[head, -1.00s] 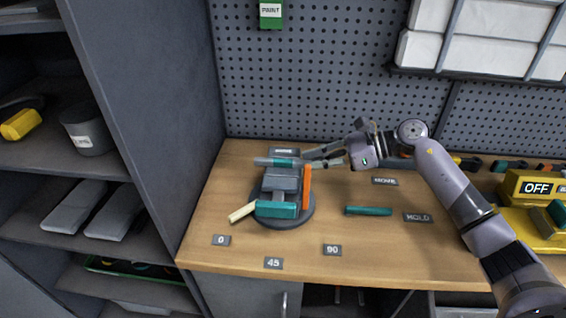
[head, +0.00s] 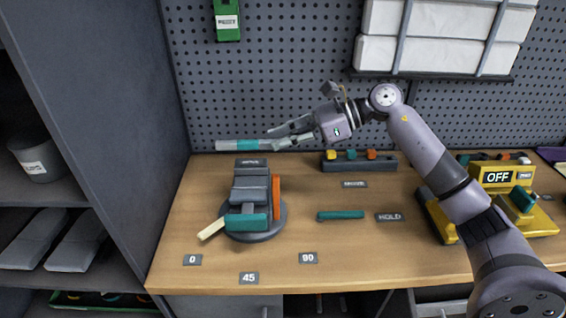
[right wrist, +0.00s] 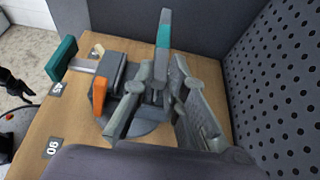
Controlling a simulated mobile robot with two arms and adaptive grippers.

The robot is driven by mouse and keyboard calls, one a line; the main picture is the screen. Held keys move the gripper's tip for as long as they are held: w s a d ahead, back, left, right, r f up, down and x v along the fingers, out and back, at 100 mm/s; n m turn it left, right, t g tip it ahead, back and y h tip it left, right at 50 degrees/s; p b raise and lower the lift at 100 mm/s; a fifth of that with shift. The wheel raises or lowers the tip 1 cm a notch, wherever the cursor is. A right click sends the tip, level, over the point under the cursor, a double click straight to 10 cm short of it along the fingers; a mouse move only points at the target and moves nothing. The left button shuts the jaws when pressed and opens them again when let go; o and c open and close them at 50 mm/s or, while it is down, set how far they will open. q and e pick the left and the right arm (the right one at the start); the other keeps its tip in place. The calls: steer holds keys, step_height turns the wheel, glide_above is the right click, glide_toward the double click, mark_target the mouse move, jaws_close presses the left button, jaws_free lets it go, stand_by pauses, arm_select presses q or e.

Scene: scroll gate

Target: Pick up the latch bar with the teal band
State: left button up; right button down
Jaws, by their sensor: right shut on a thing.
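The latch bar (head: 228,145) is grey with a teal band. My right gripper (head: 278,139) is shut on one end of it and holds it roughly level in the air, above the back of the grey fixture (head: 250,185). The bar also shows in the right wrist view (right wrist: 163,40), between the fingers (right wrist: 165,110). The fixture stands on a round dark base and has a teal block (head: 246,221) at its front, an orange upright piece (head: 277,197) at its right and a cream lever (head: 211,229) at its front left. My left gripper is not in view.
A loose teal bar (head: 340,216) lies on the wooden table beside the HOLD label (head: 390,217). A dark rack with coloured pegs (head: 358,164) stands at the back. A yellow OFF box (head: 498,178) is at the right. The pegboard (head: 290,60) rises behind; a grey cabinet borders the left.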

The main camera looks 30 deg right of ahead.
step_height(320, 180, up, 12)
steer(key=shift+f+b, duration=0.2)
steer(key=shift+b, duration=0.1)
